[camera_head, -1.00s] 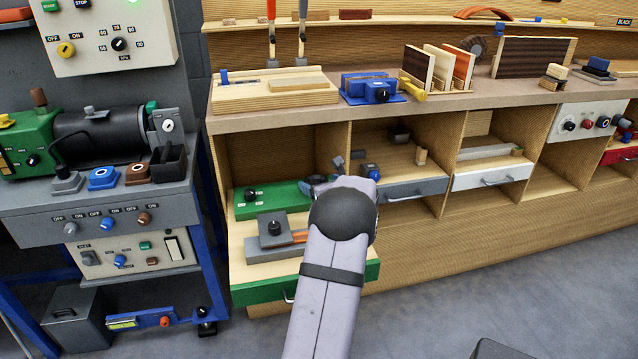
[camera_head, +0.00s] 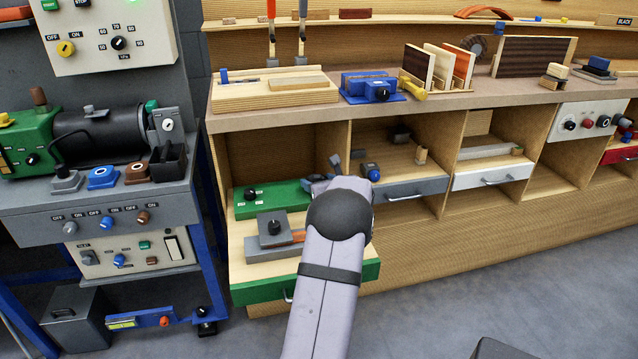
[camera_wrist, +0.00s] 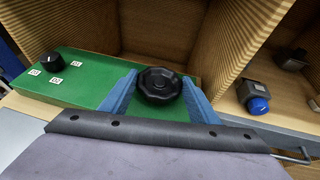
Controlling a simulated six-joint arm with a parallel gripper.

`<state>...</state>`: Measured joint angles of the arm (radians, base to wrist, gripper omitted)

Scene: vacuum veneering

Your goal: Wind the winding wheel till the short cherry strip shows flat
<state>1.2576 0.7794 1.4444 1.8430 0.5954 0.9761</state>
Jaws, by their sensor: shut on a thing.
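The black lobed winding wheel (camera_wrist: 160,85) stands on the green box (camera_wrist: 85,85), in the wrist view. My gripper (camera_wrist: 159,80) has its two blue fingers on either side of the wheel and is shut on it. In the head view my wrist hides the wheel, and the green box (camera_head: 275,197) shows to its left. An orange-red strip (camera_head: 298,236) lies at the grey fixture (camera_head: 268,253) in front of the box, partly hidden by my arm. I cannot tell whether it is the short cherry strip or whether it is flat.
A black knob (camera_wrist: 49,65) with small white labels sits at the box's left end. Wooden partitions rise close behind and to the right of my gripper. A blue-knobbed device (camera_wrist: 257,104) stands in the neighbouring compartment. The green drawer front (camera_head: 265,289) lies below.

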